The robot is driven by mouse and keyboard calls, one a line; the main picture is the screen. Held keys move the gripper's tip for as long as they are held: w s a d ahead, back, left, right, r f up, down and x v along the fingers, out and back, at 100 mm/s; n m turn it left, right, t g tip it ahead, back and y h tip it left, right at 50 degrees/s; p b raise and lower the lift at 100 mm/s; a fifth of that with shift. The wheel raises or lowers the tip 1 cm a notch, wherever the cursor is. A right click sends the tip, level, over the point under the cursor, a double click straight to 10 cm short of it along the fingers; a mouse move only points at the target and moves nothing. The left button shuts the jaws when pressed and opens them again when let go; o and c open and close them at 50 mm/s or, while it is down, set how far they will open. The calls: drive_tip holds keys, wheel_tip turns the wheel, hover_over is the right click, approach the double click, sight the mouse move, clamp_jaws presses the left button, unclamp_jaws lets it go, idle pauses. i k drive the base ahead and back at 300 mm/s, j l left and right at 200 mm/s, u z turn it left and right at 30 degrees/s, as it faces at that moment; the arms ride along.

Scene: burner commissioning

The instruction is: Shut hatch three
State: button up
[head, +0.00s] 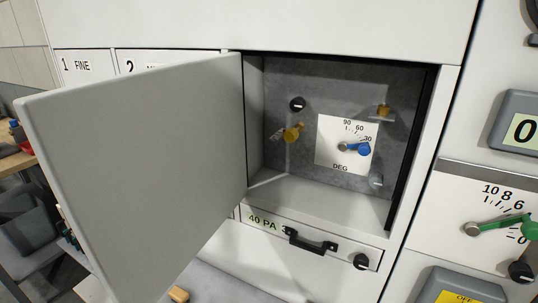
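The hatch door (140,165) is a pale grey panel, hinged at the left side of its opening and swung wide open toward me. It stands to the right of the panels marked 1 and 2, so by order it is the third; no number shows on its visible face. Behind it is a recessed compartment (275,195) with a white DEG dial (330,150) and a blue pointer (363,148). The door hides most of panel 2's front. My gripper is not in view.
Inside are a yellow knob (293,133), a black knob (297,104) and a brass fitting (383,110). Below is a drawer front (300,262) with a black handle (305,240). A gauge with a green pointer (500,224) is at right. A grey bin (30,230) stands at left.

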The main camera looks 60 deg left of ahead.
sight(143, 166)
drive_tip(key=j+u, duration=0.1)
drive_tip(key=u, duration=1.2)
drive_tip(key=i+j+u, duration=0.1)
drive_tip(key=j, duration=0.2)
drive_tip(key=i+j+u, duration=0.15)
drive_tip(key=j, duration=0.65)
drive_tip(key=k+j, duration=0.1)
drive_tip(key=j, duration=0.55)
